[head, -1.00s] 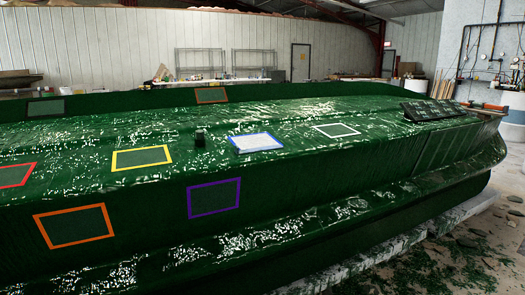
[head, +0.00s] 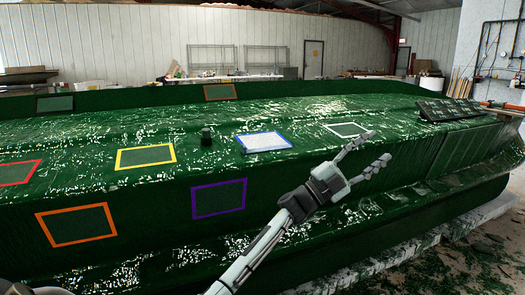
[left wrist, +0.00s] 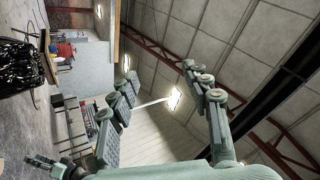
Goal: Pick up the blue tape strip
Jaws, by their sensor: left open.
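The blue tape (head: 269,150) outlines a rectangle on the green hull mould, around a whitish, bright patch. It lies flat on the upper surface, near the middle of the head view. My left gripper (head: 380,147) is open and empty, to the right of the blue tape and apart from it. Its fingers point up and right, in front of the hull. In the left wrist view the open left gripper (left wrist: 157,88) has only wall and roof between its fingers, and the tape does not show.
Other tape outlines on the hull are white (head: 347,130), yellow (head: 146,167), purple (head: 219,216), red and orange. A small dark block (head: 207,136) stands left of the blue tape. A dark panel (head: 447,110) lies on the hull at the right.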

